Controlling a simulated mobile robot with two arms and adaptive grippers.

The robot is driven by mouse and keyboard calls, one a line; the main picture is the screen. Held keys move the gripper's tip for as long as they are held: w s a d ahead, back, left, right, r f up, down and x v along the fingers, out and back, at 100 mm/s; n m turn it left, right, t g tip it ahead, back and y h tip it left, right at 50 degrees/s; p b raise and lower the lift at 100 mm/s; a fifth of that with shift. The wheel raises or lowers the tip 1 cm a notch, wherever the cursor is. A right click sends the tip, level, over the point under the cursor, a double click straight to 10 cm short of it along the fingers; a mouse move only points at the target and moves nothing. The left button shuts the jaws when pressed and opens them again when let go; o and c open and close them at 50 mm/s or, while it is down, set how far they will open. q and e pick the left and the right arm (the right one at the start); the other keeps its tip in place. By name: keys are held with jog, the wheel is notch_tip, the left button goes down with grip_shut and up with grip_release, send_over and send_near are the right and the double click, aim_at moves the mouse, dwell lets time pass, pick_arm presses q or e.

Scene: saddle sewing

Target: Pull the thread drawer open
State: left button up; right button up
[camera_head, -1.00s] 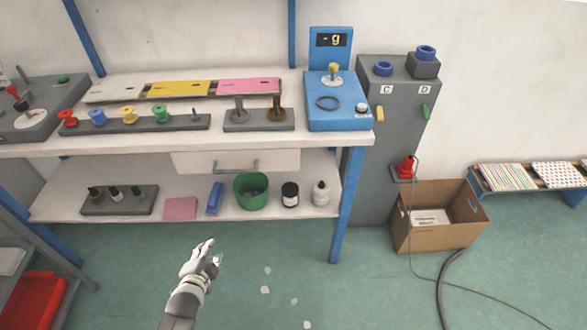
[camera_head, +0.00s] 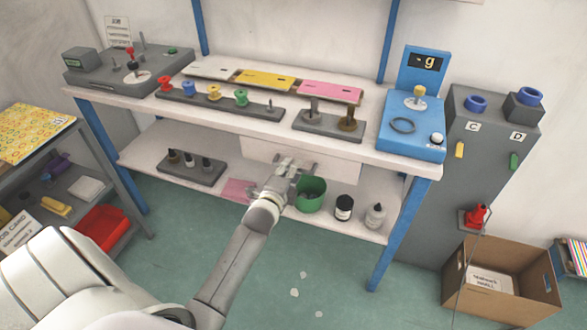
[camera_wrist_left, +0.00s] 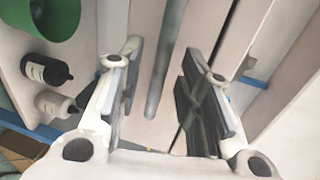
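The thread drawer (camera_head: 335,168) is a plain white front under the worktop, and it looks shut. My left gripper (camera_head: 292,168) is in front of the drawer and covers its handle in the head view. In the left wrist view, the grey bar handle (camera_wrist_left: 168,50) runs between the two fingers of my left gripper (camera_wrist_left: 160,80). The fingers stand apart, with a visible gap on both sides of the bar. The drawer front (camera_wrist_left: 143,40) lies behind the bar. My right gripper is not in view.
The worktop edge (camera_head: 240,131) is just above my gripper. On the lower shelf, a green bin (camera_head: 311,194), a black bottle (camera_head: 344,208) and a white bottle (camera_head: 375,216) stand close by. A blue table leg (camera_head: 398,235) is at right. The floor in front is mostly clear.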

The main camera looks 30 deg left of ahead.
pick_arm(q)
jog(key=shift+x, duration=0.95)
grip_shut()
